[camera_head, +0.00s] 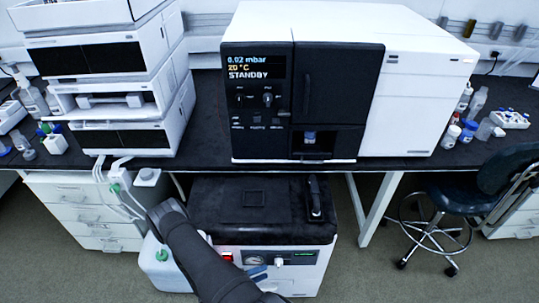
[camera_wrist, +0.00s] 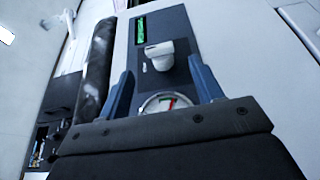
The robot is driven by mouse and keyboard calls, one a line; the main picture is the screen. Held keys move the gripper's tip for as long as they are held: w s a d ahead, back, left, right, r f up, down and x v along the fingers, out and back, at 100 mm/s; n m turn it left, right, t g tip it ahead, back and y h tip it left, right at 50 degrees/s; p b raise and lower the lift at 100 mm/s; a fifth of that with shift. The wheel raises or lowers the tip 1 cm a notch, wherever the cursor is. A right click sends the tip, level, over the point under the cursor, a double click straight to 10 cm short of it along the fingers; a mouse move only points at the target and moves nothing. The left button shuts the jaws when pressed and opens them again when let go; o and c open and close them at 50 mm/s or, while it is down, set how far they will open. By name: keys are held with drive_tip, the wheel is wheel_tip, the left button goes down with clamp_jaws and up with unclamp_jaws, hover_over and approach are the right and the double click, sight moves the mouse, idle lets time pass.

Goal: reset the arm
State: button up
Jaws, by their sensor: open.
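My gripper shows in the wrist view (camera_wrist: 160,88), with its two blue-grey fingers spread apart and nothing between them. Beyond the fingers is the front panel of the white floor unit, with a round gauge (camera_wrist: 163,103), a white knob (camera_wrist: 159,54) and a green display (camera_wrist: 140,31). In the head view, my dark arm reaches down from the left middle to the bottom edge, in front of the floor unit (camera_head: 310,260). My gripper is mostly hidden there; a bluish part shows near the panel (camera_head: 257,272).
A large instrument (camera_head: 335,80) reading STANDBY stands on the dark bench (camera_head: 210,150). A stack of white modules (camera_head: 110,75) is to its left. A white jug (camera_head: 165,268) with tubes is by my arm. A stool (camera_head: 440,205) stands right, with open floor nearby.

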drive_tip(key=w+d+r+m+g+y, duration=0.1)
drive_tip(key=d+y, duration=0.4)
drive_tip(key=y, duration=0.5)
drive_tip(key=shift+w+d+r+m+g+y, duration=0.45)
drive_tip(key=shift+r+m, duration=0.3)
drive_tip(key=shift+m, duration=0.35)
drive_tip(key=shift+s+a, duration=0.1)
idle(1.2)
